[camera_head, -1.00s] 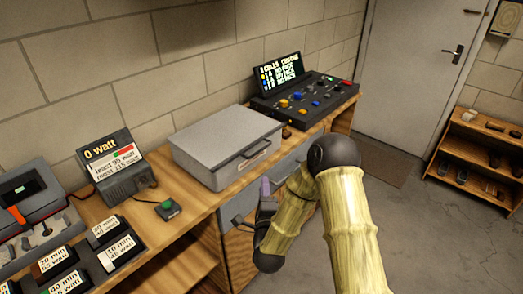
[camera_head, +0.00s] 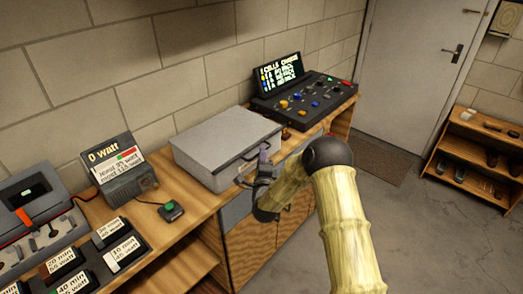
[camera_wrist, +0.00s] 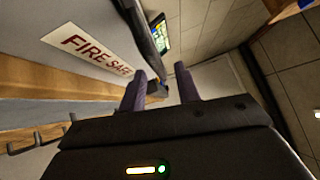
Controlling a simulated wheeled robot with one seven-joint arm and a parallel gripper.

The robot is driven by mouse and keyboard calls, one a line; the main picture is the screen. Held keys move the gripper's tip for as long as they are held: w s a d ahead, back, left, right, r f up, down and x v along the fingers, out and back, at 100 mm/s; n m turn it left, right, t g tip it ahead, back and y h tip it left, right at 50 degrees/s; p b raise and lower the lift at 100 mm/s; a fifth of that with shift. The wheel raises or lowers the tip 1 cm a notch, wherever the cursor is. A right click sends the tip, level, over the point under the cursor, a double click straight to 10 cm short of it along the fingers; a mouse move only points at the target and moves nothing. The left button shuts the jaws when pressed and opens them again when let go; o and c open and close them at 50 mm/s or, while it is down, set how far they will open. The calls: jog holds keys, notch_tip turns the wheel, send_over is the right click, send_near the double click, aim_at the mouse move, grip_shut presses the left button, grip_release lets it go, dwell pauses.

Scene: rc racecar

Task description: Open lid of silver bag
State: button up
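The silver bag (camera_head: 222,140) is a flat grey case lying closed on the wooden bench, with a dark handle (camera_head: 262,147) along its front edge. My gripper (camera_head: 264,158) is at the front right of the case, close to the handle and partly covering it. In the wrist view the two purple fingers (camera_wrist: 161,85) are apart. A dark bar, likely the handle (camera_wrist: 140,38), runs down towards the gap between them; I cannot tell if they touch it. The white label (camera_wrist: 88,53) reading FIRE SAFE shows on the case front.
A control panel with a screen (camera_head: 305,100) stands right of the case. A watt display (camera_head: 118,166), a green button (camera_head: 171,211) and several labelled blocks (camera_head: 123,252) are to the left. A small shelf (camera_head: 470,160) is by the door. The floor in front is clear.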

jog(key=shift+w+a+r, duration=0.1)
jog(key=shift+w, duration=0.6)
jog(key=shift+w+a+r, duration=0.1)
jog(key=shift+w, duration=0.6)
jog(key=shift+c, duration=0.2)
grip_shut()
jog(key=shift+d+r+p, duration=0.1)
jog(key=shift+r+p, duration=0.05)
jog(key=shift+p, duration=0.15)
